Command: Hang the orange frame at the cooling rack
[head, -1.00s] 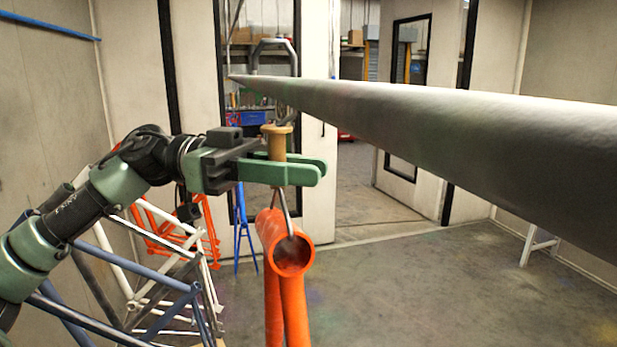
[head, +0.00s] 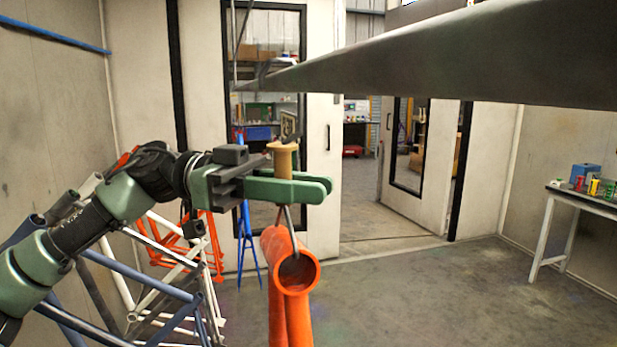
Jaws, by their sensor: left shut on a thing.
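An orange frame (head: 290,312) hangs below my left gripper (head: 328,190) on a metal hook (head: 291,224); its open tube end faces me and its lower part is cut off by the picture's edge. My left gripper's green fingers are shut on the hook's tan wooden spool-shaped grip (head: 283,160). The upper part of the hook (head: 290,126) shows above the grip, below the far end of a long dark overhead rail (head: 440,62), apart from it in the picture. Whether this rail belongs to the cooling rack I cannot tell. My right gripper is out of view.
Several frames stand at the left behind my arm, among them white (head: 165,232), blue (head: 150,278) and orange-red (head: 150,252) ones. A table (head: 585,200) with small coloured items stands at the right. Open floor lies ahead, before a doorway.

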